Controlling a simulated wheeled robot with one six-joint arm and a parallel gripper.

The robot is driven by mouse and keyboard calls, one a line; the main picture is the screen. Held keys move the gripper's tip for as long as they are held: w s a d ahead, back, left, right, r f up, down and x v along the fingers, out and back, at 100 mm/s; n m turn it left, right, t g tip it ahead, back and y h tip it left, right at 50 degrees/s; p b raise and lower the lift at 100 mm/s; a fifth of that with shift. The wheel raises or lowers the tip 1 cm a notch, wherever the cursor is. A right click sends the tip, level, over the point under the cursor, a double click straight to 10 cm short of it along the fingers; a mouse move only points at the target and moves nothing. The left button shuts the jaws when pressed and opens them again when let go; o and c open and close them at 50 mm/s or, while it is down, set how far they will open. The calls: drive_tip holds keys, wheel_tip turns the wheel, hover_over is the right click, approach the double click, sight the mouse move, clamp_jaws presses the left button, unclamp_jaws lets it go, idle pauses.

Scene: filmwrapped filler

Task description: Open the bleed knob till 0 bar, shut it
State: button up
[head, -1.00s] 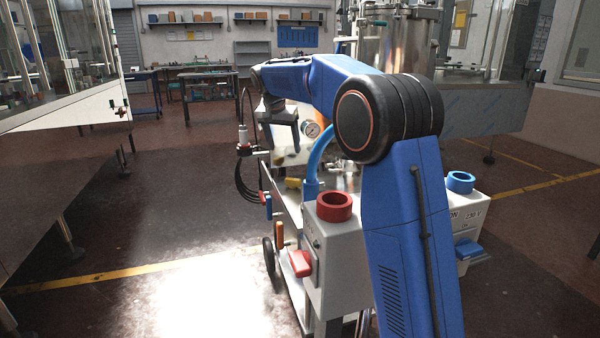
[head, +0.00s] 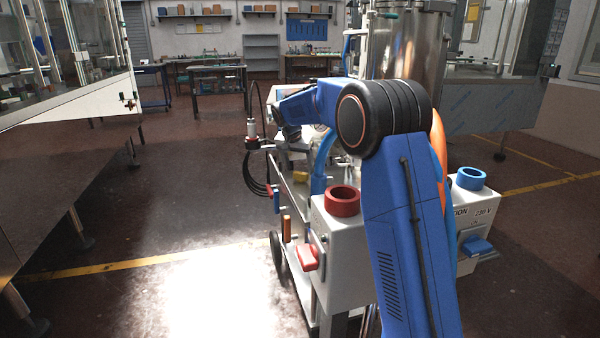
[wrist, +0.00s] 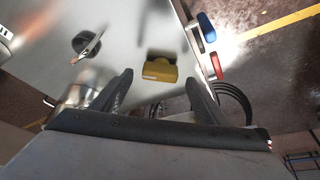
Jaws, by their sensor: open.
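My gripper (wrist: 160,76) is open in the wrist view, its two dark fingers apart with nothing held between them. A yellow block-like part (wrist: 160,69) shows between and beyond the fingertips, over a grey metal surface. It also shows in the head view (head: 300,177). A dark round knob or dial with a light pointer (wrist: 87,44) sits on the same surface, to the upper left. I cannot tell for sure which part is the bleed knob. No gauge reading can be made out now. In the head view my arm hides much of the cart.
The cart's grey boxes carry a red ring (head: 342,201) and a blue ring (head: 471,178). A blue handle (wrist: 207,27) and a red handle (wrist: 216,66) stick out at the cart's edge. Black coiled hoses (head: 252,172) hang at its left. The floor to the left is clear.

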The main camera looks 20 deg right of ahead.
sight(301, 176)
drive_tip(key=shift+x, duration=1.4)
drive_tip(key=c, duration=1)
drive_tip(key=shift+c, duration=0.2)
